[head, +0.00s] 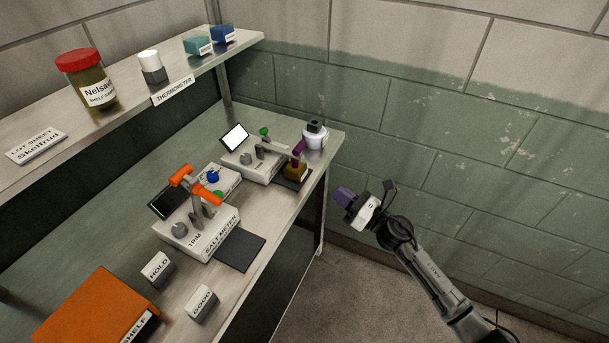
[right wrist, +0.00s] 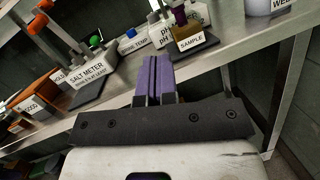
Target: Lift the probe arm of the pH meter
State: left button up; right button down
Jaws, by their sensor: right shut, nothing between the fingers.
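The pH meter (head: 250,165) is a white box at the back of the bench, with a lit screen and a green knob. Its probe arm (head: 277,148) reaches right and carries a purple probe (head: 299,148). The probe stands down at a brown sample jar (head: 293,171). In the right wrist view the probe (right wrist: 179,16) meets the jar labelled SAMPLE (right wrist: 190,42); the pH meter is partly cut off. My right gripper (head: 343,195), with purple fingers, is shut and empty. It is off the bench's right edge, apart from the probe arm. My left gripper is not in view.
A salt meter (head: 205,238) with an orange-handled arm stands nearer on the bench, beside a dark pad (head: 240,250). A white bottle (head: 315,135) stands behind the jar. The upper shelf (head: 125,108) holds jars and blocks. Free room lies right of the bench.

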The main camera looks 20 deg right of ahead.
jog(key=shift+w+d+f+n+g+y+b, duration=0.1)
jog(key=shift+w+f+n+g+y+b, duration=0.15)
jog(key=shift+n, duration=0.2)
jog(key=shift+f+n+g+y+b, duration=0.15)
jog(key=shift+f+n, duration=0.15)
jog(key=shift+n, duration=0.15)
jog(key=x, duration=0.4)
jog(key=r+x, duration=0.1)
jog(key=x, duration=0.6)
jog(key=shift+w+r, duration=0.25)
jog(key=shift+r, duration=0.1)
jog(key=shift+w+a+r, duration=0.2)
jog(key=shift+w+r, duration=0.2)
jog(key=shift+r, duration=0.2)
